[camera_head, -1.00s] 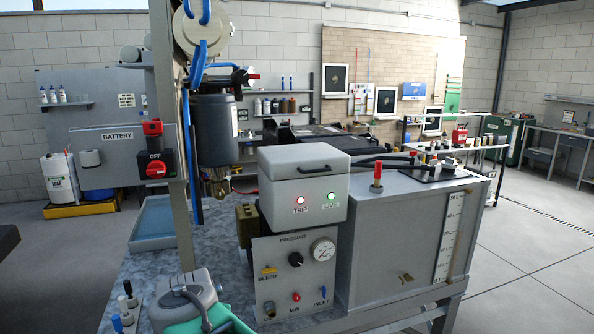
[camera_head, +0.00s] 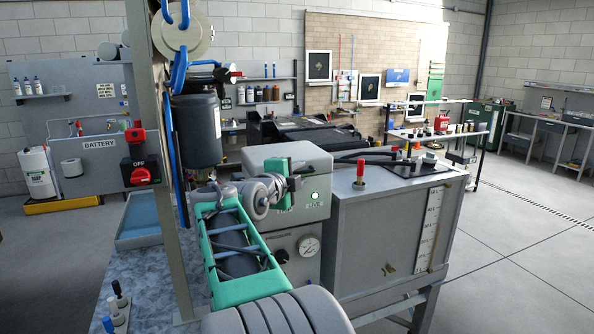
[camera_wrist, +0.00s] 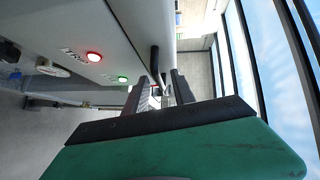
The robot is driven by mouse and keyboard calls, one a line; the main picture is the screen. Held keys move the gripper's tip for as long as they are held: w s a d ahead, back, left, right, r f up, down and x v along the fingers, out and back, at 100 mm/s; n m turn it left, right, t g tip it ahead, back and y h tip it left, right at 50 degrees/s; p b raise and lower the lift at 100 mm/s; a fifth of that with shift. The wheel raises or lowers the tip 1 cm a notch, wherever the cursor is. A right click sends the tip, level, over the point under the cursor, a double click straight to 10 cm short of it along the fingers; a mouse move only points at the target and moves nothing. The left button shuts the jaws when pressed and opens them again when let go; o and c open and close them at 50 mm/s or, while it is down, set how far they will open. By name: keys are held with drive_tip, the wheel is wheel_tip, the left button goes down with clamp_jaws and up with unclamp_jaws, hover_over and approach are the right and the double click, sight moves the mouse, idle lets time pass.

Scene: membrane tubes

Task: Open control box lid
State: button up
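The control box (camera_head: 318,213) is a pale grey box with a rounded lid (camera_head: 285,153), which lies closed. In the wrist view the box front (camera_wrist: 75,25) fills the upper left, with a red TRIP lamp (camera_wrist: 94,56) and the green lamp (camera_wrist: 122,79). The dark bar handle (camera_wrist: 155,62) stands out from it. My gripper (camera_wrist: 163,88) is open at the handle, one finger on each side. I cannot tell whether they touch it.
A grey tank (camera_head: 385,240) with a red-topped knob (camera_head: 360,173) stands right of the box. A pressure gauge (camera_head: 308,245) sits below it. A steel post (camera_head: 160,180) and dark cylinder (camera_head: 196,130) stand close on the left.

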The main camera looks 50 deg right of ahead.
clamp_jaws()
idle(1.4)
